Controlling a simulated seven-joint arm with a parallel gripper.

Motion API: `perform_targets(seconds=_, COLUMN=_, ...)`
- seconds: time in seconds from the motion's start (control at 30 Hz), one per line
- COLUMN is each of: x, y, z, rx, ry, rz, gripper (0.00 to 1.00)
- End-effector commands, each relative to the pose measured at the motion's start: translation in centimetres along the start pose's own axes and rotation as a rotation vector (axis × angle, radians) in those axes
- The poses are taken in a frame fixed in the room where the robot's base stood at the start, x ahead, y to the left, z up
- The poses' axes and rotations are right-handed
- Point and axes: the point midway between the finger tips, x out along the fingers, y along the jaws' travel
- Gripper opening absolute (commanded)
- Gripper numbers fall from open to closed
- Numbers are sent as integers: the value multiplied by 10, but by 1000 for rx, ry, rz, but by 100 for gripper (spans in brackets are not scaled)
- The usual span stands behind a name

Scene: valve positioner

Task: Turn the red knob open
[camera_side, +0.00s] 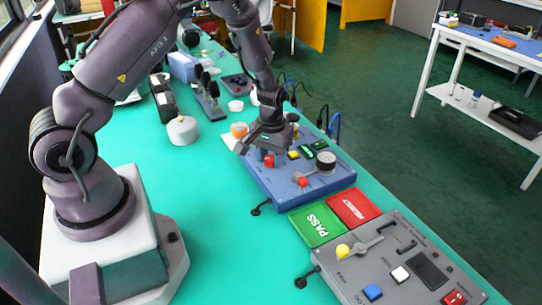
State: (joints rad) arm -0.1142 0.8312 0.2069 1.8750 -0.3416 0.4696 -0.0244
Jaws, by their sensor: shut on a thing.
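My gripper (265,154) points down over the left part of a blue control box (285,197) on the green bench. A red knob (269,162) shows right at the fingertips, and my gripper is shut on it. The fingers and hand hide part of the knob, so its turn angle cannot be told. A second red ball-shaped handle (303,181) sits on the front right of the same box, apart from my gripper, beside a round dark-and-white dial (325,162).
Green PASS (316,225) and red (354,207) plates lie in front of the box. A grey panel (395,265) with a yellow-knobbed lever is at the front right. A white round pot (182,130) stands left. Cables rise behind the box. The bench's front left is clear.

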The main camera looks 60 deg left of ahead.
Motion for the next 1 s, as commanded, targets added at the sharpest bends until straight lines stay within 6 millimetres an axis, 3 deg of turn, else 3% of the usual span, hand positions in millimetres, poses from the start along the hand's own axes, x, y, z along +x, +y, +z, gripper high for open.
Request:
perform_targets(seconds=0.5, x=-1, y=0, z=0, rx=-345, ry=0, rz=1, gripper=14)
perform_targets(seconds=1.0, x=-1, y=0, z=0, rx=-415, ry=0, rz=1, gripper=14)
